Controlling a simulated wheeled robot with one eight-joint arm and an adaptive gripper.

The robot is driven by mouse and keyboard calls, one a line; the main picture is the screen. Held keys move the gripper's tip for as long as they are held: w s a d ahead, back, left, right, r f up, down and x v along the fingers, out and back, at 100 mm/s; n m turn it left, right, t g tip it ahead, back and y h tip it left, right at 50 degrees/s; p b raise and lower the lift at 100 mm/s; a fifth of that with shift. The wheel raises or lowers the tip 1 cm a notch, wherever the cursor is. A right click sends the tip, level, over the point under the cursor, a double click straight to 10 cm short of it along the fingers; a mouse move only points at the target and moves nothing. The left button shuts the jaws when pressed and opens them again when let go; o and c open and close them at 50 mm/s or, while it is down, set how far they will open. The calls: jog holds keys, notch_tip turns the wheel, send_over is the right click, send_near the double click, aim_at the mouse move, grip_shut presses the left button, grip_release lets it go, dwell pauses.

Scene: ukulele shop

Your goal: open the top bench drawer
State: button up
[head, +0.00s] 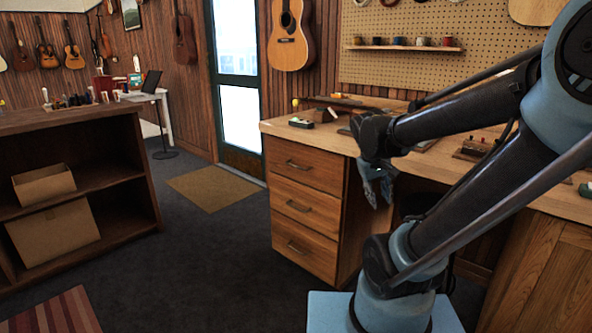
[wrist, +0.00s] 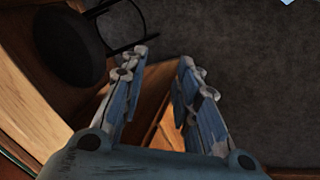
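The wooden bench (head: 345,141) has a stack of three drawers at its left end. The top bench drawer (head: 305,169) looks shut, with its front flush with the others and a dark bar handle (head: 299,165) in its middle. My gripper (head: 378,198) hangs fingers down to the right of the drawer stack, by its side panel, apart from the handle. In the wrist view my gripper (wrist: 168,60) has its fingers spread with nothing between the tips. A wooden corner of the bench (wrist: 150,95) shows beyond and between them. The top drawer's handle cannot be made out there.
The middle drawer (head: 300,207) and bottom drawer (head: 300,248) look shut. A round black stool (wrist: 65,45) stands near the gripper in the wrist view. A dark shelf unit (head: 90,182) stands at left. Dark floor lies clear in front of the drawers. Tools lie on the benchtop.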

jog(key=w+a+r+n+t+h, duration=0.1)
jog(key=w+a+n+t+h, duration=0.1)
jog(key=w+a, duration=0.7)
jog(key=w+a+r+n+t+h, duration=0.25)
jog(key=w+a, duration=0.25)
jog(key=w, duration=0.8)
jog(key=n+t+h, duration=0.2)
jog(key=n+t, duration=0.1)
jog(key=t, duration=0.2)
send_near(295, 166)
jog(key=x, duration=1)
jog(key=shift+w+d+f, duration=0.1)
jog(key=shift+w+f, duration=0.1)
jog(key=shift+w, duration=0.1)
